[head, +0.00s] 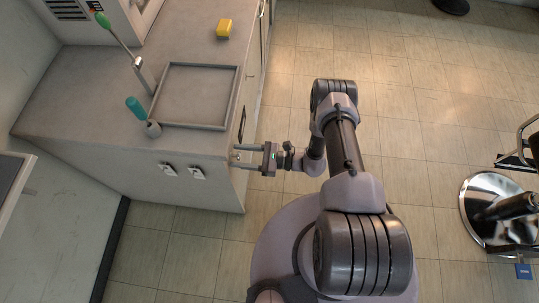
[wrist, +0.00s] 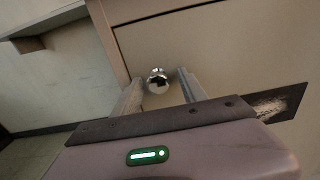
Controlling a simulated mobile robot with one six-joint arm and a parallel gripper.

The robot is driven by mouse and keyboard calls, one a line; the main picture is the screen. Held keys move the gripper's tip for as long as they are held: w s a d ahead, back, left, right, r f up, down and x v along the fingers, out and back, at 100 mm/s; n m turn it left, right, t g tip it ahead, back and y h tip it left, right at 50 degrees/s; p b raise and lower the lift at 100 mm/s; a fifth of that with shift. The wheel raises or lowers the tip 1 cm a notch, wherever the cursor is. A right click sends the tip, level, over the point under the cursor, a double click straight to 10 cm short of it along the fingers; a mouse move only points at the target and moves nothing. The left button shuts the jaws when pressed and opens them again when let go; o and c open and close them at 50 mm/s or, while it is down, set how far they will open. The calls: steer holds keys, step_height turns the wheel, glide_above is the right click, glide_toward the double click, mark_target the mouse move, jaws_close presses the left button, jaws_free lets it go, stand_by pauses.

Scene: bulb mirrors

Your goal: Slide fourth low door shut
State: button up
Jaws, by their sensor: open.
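A pale cabinet front (wrist: 225,35) fills the upper right of the wrist view, with a thin dark seam along its upper part. A shiny round knob (wrist: 157,82) stands on this front. My gripper (wrist: 161,76) is open, with one finger on each side of the knob; I cannot tell whether either finger touches it. In the head view my gripper (head: 236,157) is at the near end of the cabinet's right-hand front (head: 252,88), which shows very steeply. Which panel is the fourth low door, and how far it is open, cannot be told.
The grey counter (head: 90,100) holds a shallow tray (head: 196,95), a yellow sponge (head: 224,28), a teal-handled tool (head: 137,110) and a green-tipped tool (head: 104,22). Two sockets (head: 168,170) are on the cabinet end.

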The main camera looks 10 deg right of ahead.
steer(key=p+v, duration=0.2)
steer(key=v, duration=1.5)
steer(key=w+r+n+g+h, duration=0.2)
steer(key=r+n+g+h, duration=0.25)
steer(key=r, duration=0.95)
steer(key=w+r+n+g+h, duration=0.3)
steer(key=r+n, duration=0.3)
steer(key=r, duration=0.8)
steer(key=s+a+r+n+t+h, duration=0.3)
steer(key=s+r, duration=0.4)
steer(key=r, duration=0.2)
steer(key=s+a+r+n+t+h, duration=0.3)
steer(key=s+r+n+t+h, duration=0.1)
steer(key=s+r, duration=0.3)
step_height(320, 180, up, 3)
steer(key=shift+s+f, duration=0.25)
steer(key=shift+s, duration=0.05)
